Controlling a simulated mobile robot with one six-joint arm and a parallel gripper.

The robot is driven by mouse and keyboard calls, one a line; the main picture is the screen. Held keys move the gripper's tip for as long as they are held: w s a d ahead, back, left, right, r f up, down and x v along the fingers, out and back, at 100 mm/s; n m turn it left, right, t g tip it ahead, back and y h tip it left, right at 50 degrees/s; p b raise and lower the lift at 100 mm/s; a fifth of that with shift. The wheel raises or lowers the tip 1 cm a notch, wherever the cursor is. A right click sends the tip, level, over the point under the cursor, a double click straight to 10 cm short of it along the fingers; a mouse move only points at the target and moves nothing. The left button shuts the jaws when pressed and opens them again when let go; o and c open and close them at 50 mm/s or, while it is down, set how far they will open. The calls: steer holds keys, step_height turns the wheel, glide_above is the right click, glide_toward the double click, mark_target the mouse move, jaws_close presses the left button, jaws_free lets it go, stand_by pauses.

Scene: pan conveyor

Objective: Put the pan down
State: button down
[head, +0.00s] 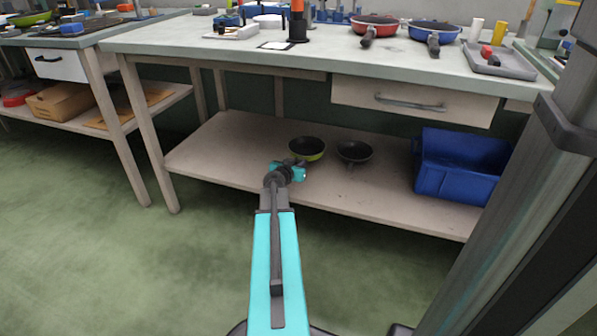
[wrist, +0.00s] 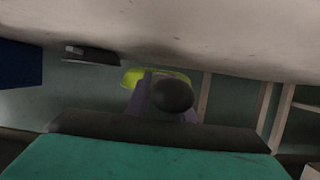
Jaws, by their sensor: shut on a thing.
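A green pan (head: 308,148) with a dark inside is upright at the lower shelf (head: 225,147) of the workbench in the head view. My gripper (head: 297,163) is at its near left side and shut on its handle, which the gripper mostly hides. In the wrist view, which is turned upside down, the pan's green side (wrist: 131,78) shows behind the dark round handle end (wrist: 173,95). The pan looks level and close to the shelf surface; I cannot tell whether its base touches it.
A dark pan (head: 354,151) stands just right of the green one. A blue crate (head: 455,185) is farther right on the shelf. The shelf's left part is bare. The bench top (head: 200,45) with its drawer (head: 410,101) hangs above.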

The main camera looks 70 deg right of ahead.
steer(key=shift+d, duration=0.3)
steer(key=shift+f+b, duration=1.05)
steer(key=shift+f, duration=0.7)
steer(key=c, duration=1.5)
jaws_free()
steer(key=shift+c, duration=0.2)
steer(key=shift+p+v, duration=1.15)
steer(key=shift+v, duration=4.9)
